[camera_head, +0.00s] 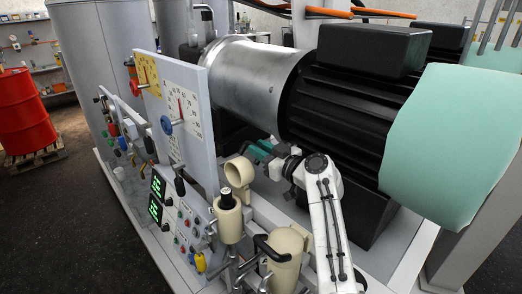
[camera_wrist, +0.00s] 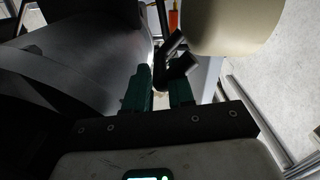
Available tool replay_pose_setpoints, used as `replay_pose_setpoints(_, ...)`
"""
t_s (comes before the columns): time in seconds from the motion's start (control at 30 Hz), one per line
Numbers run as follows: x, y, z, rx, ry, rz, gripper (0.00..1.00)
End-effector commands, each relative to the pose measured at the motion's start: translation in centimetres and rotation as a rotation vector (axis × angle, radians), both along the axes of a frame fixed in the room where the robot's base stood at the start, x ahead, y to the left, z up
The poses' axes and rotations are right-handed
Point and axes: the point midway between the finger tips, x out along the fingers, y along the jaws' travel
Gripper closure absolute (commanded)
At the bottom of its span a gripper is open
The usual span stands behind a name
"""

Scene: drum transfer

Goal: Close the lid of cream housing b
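Several cream housing parts stand low in the middle of the head view. One cream cylinder (camera_head: 228,220) has a black knob on top, and a round cream piece like a raised lid (camera_head: 239,170) stands above and behind it. A wider cream housing (camera_head: 285,262) is nearer, with a black handle beside its top. I cannot read which is b. My gripper (camera_head: 262,153) is behind and right of the raised round piece. In the wrist view my gripper's green fingers (camera_wrist: 161,88) are apart, with a black handle (camera_wrist: 176,62) just beyond their tips, beside a large cream surface (camera_wrist: 228,24). Contact cannot be told.
A panel with gauges (camera_head: 172,110) and a button console (camera_head: 180,225) stand left of the housings. A big motor (camera_head: 345,130) and steel cylinder (camera_head: 250,80) crowd the back and right. A red drum (camera_head: 24,112) stands far left beyond open floor.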

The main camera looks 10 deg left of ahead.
Motion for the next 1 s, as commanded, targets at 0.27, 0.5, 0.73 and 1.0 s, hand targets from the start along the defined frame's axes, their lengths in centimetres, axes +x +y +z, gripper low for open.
replay_pose_setpoints(0.27, -0.01, -0.02, -0.02, 0.000, 0.000, 0.000, 1.00)
replay_pose_setpoints(0.5, -0.02, -0.03, -0.03, 0.000, 0.000, 0.000, 1.00)
replay_pose_setpoints(0.73, -0.04, 0.00, -0.06, -0.002, -0.002, 0.000, 1.00)
replay_pose_setpoints(1.0, -0.74, 0.53, -0.13, -0.046, -0.061, 0.000, 1.00)
